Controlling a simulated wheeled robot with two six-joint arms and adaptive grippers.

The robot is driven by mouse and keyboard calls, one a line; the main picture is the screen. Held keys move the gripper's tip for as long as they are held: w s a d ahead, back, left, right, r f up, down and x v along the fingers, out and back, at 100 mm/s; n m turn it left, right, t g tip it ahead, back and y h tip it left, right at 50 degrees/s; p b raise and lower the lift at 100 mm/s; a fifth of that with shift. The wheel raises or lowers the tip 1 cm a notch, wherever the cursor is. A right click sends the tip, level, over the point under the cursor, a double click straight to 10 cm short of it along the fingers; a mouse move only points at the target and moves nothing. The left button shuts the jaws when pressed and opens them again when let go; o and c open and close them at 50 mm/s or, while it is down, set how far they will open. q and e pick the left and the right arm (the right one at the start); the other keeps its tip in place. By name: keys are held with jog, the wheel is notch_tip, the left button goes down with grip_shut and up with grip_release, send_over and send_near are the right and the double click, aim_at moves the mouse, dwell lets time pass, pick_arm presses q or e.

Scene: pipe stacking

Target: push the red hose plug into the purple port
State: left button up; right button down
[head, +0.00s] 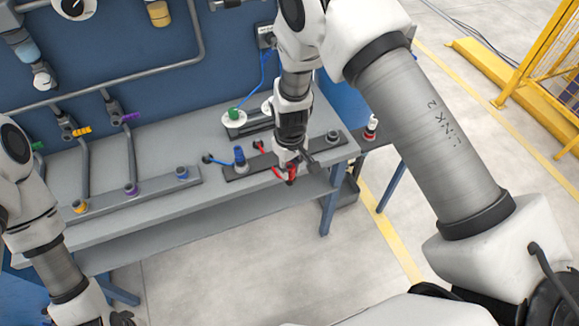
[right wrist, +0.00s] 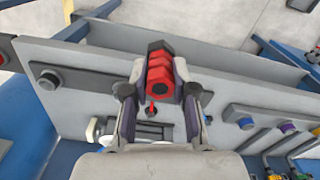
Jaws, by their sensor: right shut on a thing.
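The red hose plug (head: 291,174) is in my right gripper (head: 286,163), in front of the dark strip on the bench. The right wrist view shows the plug (right wrist: 159,75) between the two fingers (right wrist: 158,92), its black hexagonal end pointing away from the camera. A red hose (head: 266,160) runs from the strip towards the plug. The purple port (head: 130,189) is on the grey rail at the left, well apart from the plug; it also shows in the right wrist view (right wrist: 287,128). My left gripper (head: 122,318) is cut off at the bottom edge.
A blue plug (head: 240,157) stands upright on the dark strip (head: 310,149). The rail also bears an orange port (head: 80,206) and a blue port (head: 182,172). Grey pipes rise behind the rail. A green plug (head: 233,113) stands further back. The bench front (head: 190,205) is clear.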

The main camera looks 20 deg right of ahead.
jog(key=r+p, duration=0.2)
jog(key=r, duration=0.1)
jog(key=shift+s+a, duration=0.2)
jog(key=shift+s, duration=0.15)
jog(key=shift+w+d+r+p, duration=0.1)
jog(key=shift+w+r+p, duration=0.1)
jog(key=shift+r+p, duration=0.8)
notch_tip(320, 180, up, 4)
jog(key=shift+s+f+p, duration=0.1)
jog(key=shift+f+p, duration=0.1)
jog(key=shift+p, duration=0.95)
jog(key=shift+f, duration=0.1)
